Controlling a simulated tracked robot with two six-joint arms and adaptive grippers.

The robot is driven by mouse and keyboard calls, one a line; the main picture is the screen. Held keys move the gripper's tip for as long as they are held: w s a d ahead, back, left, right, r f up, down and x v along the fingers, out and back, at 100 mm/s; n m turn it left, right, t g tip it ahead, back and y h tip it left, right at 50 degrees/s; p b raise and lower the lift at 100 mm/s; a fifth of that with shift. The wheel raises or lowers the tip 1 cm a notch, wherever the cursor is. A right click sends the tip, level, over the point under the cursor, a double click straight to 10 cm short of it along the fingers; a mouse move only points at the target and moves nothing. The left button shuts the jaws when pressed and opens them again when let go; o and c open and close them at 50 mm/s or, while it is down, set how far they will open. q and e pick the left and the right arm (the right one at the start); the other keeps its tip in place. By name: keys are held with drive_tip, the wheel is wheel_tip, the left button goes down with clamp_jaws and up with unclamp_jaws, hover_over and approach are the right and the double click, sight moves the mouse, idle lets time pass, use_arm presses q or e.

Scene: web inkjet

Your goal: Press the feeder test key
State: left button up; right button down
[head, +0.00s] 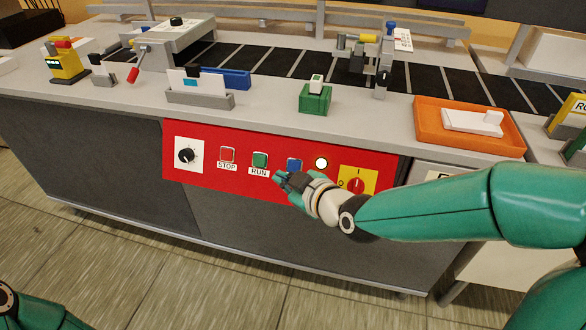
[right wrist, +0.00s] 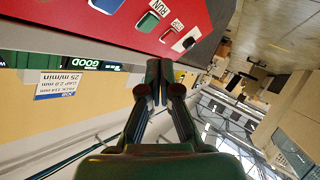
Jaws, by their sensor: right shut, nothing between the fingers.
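The red control panel (head: 215,180) on the front of the machine bears a row of keys. A blue key (head: 294,164) sits right of the green RUN key (head: 260,159); any label below it is hidden by my right gripper. My right gripper (head: 281,179) is shut and empty, its tips just below and left of the blue key in the head view. In the right wrist view the blue key (right wrist: 105,5) is partly cut off at the top edge, with the shut fingers (right wrist: 158,78) below. I cannot tell whether they touch the panel. My left gripper is not in view.
The panel also holds a black knob (head: 187,155), a red STOP key (head: 227,154), a lit lamp (head: 321,163) and a red-and-yellow switch (head: 356,184). Above stand a green block (head: 315,101) and an orange tray (head: 425,122). The floor in front is clear.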

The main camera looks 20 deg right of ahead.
sight(292, 171)
drive_tip(key=shift+w+d+f+b, duration=0.4)
drive_tip(key=shift+w+d+f, duration=0.25)
drive_tip(key=shift+w, duration=0.3)
drive_tip(key=shift+w+d+f+b, duration=0.4)
drive_tip(key=shift+w+d+f, duration=0.25)
drive_tip(key=shift+w, duration=0.3)
drive_tip(key=shift+w+d+f+b, duration=0.4)
drive_tip(key=shift+w+d+f, duration=0.25)
drive_tip(key=shift+w, duration=0.3)
drive_tip(key=shift+w+d+f, duration=0.1)
drive_tip(key=shift+w+d, duration=0.1)
drive_tip(key=shift+w, duration=0.05)
drive_tip(key=shift+w+d+f+b, duration=0.2)
drive_tip(key=shift+w+b, duration=0.1)
drive_tip(key=shift+b, duration=0.05)
idle(0.5)
drive_tip(key=shift+s+a+r+b, duration=0.2)
drive_tip(key=shift+s+a+b, duration=0.1)
drive_tip(key=shift+s+b, duration=0.15)
drive_tip(key=shift+s+a+r, duration=0.1)
drive_tip(key=shift+s+r, duration=0.05)
drive_tip(key=shift+r, duration=0.05)
